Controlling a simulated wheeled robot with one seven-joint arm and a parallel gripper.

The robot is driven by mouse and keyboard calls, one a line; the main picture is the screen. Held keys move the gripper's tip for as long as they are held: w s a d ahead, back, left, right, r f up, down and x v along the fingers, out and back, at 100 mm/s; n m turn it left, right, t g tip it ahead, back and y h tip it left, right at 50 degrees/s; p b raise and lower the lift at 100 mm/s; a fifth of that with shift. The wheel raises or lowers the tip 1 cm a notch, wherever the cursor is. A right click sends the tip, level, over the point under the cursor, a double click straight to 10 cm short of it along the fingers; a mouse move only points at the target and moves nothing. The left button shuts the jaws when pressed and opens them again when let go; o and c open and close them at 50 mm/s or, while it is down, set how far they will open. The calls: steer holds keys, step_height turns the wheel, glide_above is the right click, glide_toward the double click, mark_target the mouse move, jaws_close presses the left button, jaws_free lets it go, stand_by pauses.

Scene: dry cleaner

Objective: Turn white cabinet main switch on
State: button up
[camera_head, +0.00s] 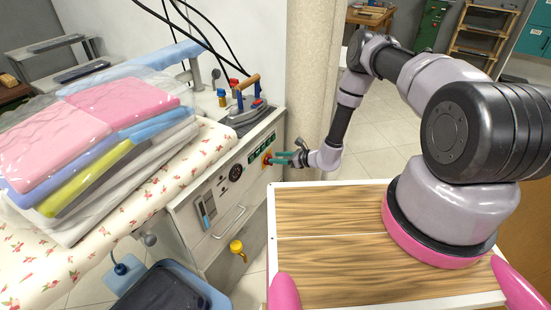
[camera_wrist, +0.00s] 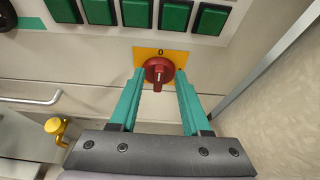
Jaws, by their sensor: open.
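The white cabinet (camera_head: 217,222) stands left of my base, with its control panel facing me. Its main switch is a red rotary knob (camera_wrist: 158,71) on a yellow plate (camera_wrist: 178,56) marked "0" at the top. The knob's narrow grip points down in the wrist view, away from the "0". My gripper (camera_wrist: 158,78) has teal fingers, open, one on each side of the knob. I cannot tell whether either finger touches it. In the head view my gripper (camera_head: 276,160) is at the right end of the panel and largely hides the knob.
Several green buttons (camera_wrist: 135,13) sit in a row just above the switch. A yellow valve handle (camera_head: 237,248) and a metal handle (camera_head: 229,222) project from the cabinet front. A beige curtain (camera_head: 312,75) hangs close behind my gripper.

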steer(key=shift+w+a+f, duration=0.25)
steer(key=shift+w+a, duration=0.05)
steer(key=shift+a, duration=0.3)
jaws_close()
steer(key=shift+w+d, duration=0.1)
steer(key=shift+w+d+f+m+g+y, duration=0.35)
steer(key=shift+m+g+y, duration=0.55)
steer(key=shift+m, duration=1.3)
steer(key=shift+w+d+f+m+g+y, duration=0.15)
steer(key=shift+w+f+m+g+y, duration=0.35)
steer(key=shift+m+y, duration=1.25)
steer(key=shift+w+d+f+m+g+y, duration=0.25)
steer(key=shift+f+m+g+y, duration=0.4)
steer(key=shift+m, duration=2)
